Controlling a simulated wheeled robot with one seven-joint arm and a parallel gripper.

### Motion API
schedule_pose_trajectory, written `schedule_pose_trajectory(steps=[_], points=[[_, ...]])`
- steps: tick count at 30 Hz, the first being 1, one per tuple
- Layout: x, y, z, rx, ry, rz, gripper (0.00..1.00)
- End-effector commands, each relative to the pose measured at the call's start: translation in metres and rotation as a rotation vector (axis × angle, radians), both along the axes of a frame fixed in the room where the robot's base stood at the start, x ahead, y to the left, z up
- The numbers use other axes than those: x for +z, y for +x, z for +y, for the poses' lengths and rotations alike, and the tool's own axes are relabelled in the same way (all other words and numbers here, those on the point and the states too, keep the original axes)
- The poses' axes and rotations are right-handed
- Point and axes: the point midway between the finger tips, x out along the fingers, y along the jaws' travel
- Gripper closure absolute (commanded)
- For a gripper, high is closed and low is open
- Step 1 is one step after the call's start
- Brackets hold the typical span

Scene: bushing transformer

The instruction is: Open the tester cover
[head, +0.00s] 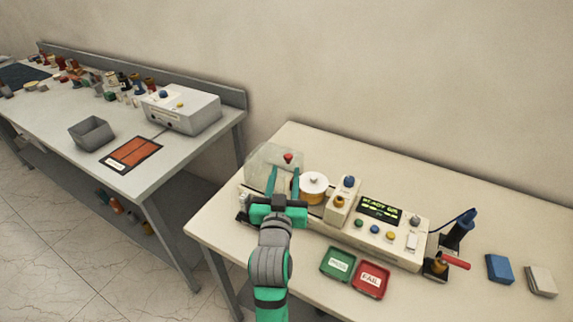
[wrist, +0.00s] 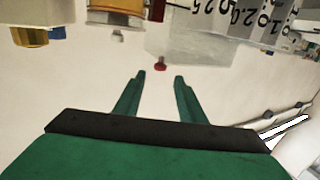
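The tester (head: 375,235) is a long cream unit on the right table, with a lit display and coloured buttons. Its clear, see-through cover (head: 262,160) is at its left end and looks closed. A small red knob (head: 288,157) is on the cover; in the wrist view the red knob (wrist: 160,64) lies just beyond the fingertips, in line with the gap. My gripper (head: 284,178) is open and empty in front of the cover. In the wrist view my gripper (wrist: 160,77) shows both green fingers apart, not touching the knob. My gripper hides part of the cover's lower front.
A white-lidded amber pot (head: 314,188) stands just right of the cover. Green (head: 338,264) and red (head: 371,279) trays lie in front of the tester. A soldering-iron-like tool (head: 452,264) and a blue block (head: 500,268) are to the right. The table's front left is clear.

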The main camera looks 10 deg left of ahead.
Motion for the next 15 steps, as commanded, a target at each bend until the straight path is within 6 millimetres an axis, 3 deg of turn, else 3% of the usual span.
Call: schedule_pose_trajectory(steps=[6, 15], points=[[-0.001, -0.021, -0.002, 0.001, -0.001, 0.002, 0.64], [0.000, -0.024, -0.003, 0.000, 0.000, 0.001, 0.64]])
